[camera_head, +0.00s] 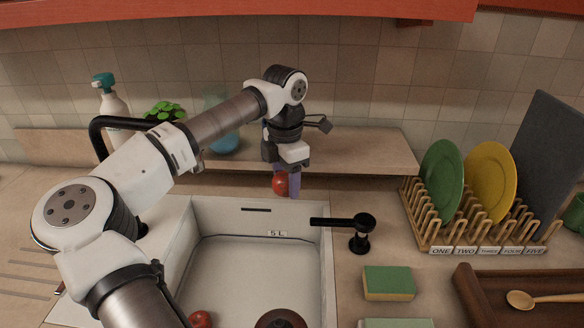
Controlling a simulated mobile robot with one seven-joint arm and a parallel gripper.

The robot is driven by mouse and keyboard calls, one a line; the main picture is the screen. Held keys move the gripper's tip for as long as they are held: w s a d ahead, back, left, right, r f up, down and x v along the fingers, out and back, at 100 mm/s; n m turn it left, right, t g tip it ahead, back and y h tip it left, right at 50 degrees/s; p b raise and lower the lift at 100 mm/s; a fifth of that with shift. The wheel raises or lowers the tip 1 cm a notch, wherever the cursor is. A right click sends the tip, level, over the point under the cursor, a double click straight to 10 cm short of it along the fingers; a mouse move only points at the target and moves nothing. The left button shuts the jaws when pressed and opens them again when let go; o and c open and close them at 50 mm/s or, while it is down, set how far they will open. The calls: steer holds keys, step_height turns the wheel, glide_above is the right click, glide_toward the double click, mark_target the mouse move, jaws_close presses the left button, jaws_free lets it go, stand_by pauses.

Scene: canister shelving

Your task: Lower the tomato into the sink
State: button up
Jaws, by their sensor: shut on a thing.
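A red tomato (280,184) is between the fingers of my gripper (286,182), which is shut on it. My gripper points down and holds the tomato near the back edge of the sink, in front of the wooden ledge. The white sink (240,262) opens below and nearer to the camera, with a "5 L" label on its back wall. Another red round thing (201,319), partly cut off, lies at the front left of the sink. A dark reddish-brown round thing (281,319) is at the sink's bottom edge of the picture.
A black tap (360,232) reaches over the sink's right side. A wooden rack (470,222) with green and yellow plates stands at the right. A sponge (389,283) and a brown tray (480,300) with a wooden spoon lie right of the sink. A spray bottle (112,103) stands behind my arm.

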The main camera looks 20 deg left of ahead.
step_height(320, 180, down, 10)
steer(key=b, duration=0.5)
steer(key=shift+b, duration=0.3)
stand_by(0.4)
steer(key=shift+f+b, duration=6.7)
steer(key=shift+f, duration=2.15)
steer(key=shift+f+b, duration=0.9)
steer(key=shift+f, duration=0.3)
steer(key=o, duration=1.1)
